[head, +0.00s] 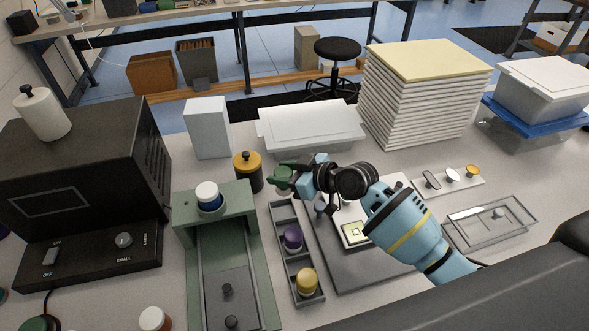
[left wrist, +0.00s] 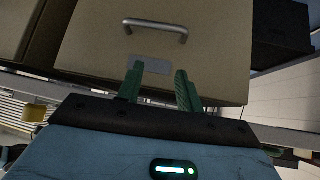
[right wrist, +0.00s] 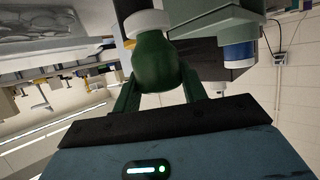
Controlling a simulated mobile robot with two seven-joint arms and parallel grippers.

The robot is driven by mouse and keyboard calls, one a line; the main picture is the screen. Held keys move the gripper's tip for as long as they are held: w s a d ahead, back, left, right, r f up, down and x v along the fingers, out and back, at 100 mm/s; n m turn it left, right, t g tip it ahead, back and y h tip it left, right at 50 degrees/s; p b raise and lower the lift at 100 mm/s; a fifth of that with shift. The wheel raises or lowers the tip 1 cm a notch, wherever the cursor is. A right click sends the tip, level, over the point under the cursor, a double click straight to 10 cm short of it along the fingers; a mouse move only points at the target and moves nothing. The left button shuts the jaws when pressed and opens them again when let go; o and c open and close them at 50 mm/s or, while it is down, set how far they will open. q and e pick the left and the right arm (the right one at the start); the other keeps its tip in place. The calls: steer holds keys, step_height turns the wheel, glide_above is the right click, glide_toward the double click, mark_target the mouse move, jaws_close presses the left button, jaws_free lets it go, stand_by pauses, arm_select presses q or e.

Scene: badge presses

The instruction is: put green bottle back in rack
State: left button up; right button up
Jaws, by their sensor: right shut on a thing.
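The green bottle (head: 282,177) is held in my right gripper (head: 287,180) above the far end of the rack. In the right wrist view the bottle (right wrist: 156,62) sits between the two green fingers, with a white band and dark part beyond it. The rack (head: 298,262) is a narrow grey tray on the table. It holds a purple bottle (head: 293,238) in the middle and a yellow bottle (head: 306,280) at the near end. My left gripper (left wrist: 160,85) is open and empty, facing a drawer front.
A green press (head: 250,215) with a white-capped blue bottle (head: 208,196) stands left of the rack. A yellow-topped dark jar (head: 248,170) is close behind the gripper. A grey plate (head: 350,272) lies to the right. White sheets (head: 420,95) are stacked at the back.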

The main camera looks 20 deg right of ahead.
steer(key=shift+a, duration=0.35)
arm_select(q)
steer(key=shift+s+a, duration=0.1)
steer(key=shift+f, duration=0.1)
arm_select(e)
steer(key=shift+d+f, duration=0.1)
steer(key=shift+f, duration=0.05)
